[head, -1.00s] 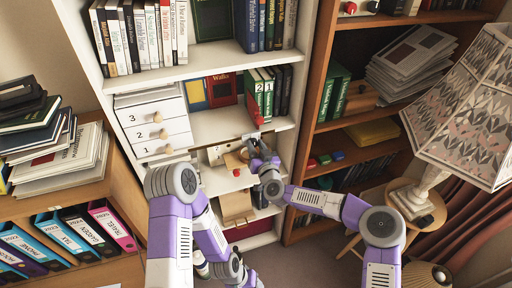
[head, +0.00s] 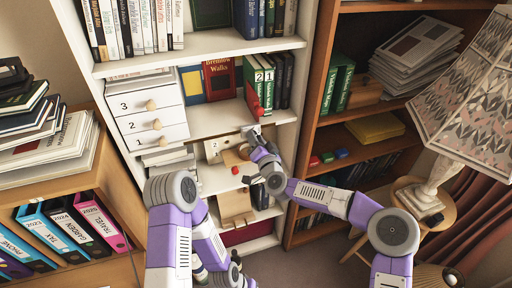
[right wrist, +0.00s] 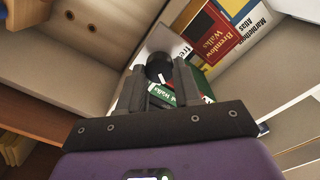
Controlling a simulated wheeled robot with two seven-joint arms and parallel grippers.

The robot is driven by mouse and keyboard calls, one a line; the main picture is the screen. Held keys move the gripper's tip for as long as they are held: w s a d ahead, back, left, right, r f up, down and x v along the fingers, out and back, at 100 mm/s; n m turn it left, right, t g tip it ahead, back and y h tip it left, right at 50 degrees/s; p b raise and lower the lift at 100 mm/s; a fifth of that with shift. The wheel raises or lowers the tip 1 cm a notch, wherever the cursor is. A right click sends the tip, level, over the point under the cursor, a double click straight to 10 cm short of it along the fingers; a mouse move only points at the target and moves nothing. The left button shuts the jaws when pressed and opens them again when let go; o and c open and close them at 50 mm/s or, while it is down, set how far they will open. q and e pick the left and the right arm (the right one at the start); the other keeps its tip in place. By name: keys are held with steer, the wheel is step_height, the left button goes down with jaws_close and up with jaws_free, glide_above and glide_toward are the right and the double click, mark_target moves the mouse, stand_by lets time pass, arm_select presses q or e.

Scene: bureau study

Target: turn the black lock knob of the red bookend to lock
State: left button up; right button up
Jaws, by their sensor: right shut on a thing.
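The red bookend (head: 253,102) stands upright on the white bookcase shelf, against the left side of the green numbered books (head: 263,88). In the right wrist view, the round black lock knob (right wrist: 159,66) with a small pale mark sits between the fingertips of my right gripper (right wrist: 159,78), which is shut on it. In the head view my right gripper (head: 250,131) is at the front edge of that shelf, below the bookend; the knob is too small to make out there. My left arm shows in the head view, but I do not see its gripper.
White numbered drawers (head: 150,117) stand left on the same shelf, and the red Brendow Walks book (head: 219,80) behind. Below the shelf are a wooden box (head: 213,150) and a small red object (head: 235,170). A lamp (head: 450,120) stands at right.

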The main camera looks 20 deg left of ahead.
steer(key=shift+f+m+b, duration=0.1)
steer(key=shift+m+b, duration=4.9)
steer(key=shift+m, duration=0.8)
steer(key=o, duration=1)
steer(key=shift+o, duration=0.2)
steer(key=v, duration=0.7)
steer(key=shift+s+d, duration=0.2)
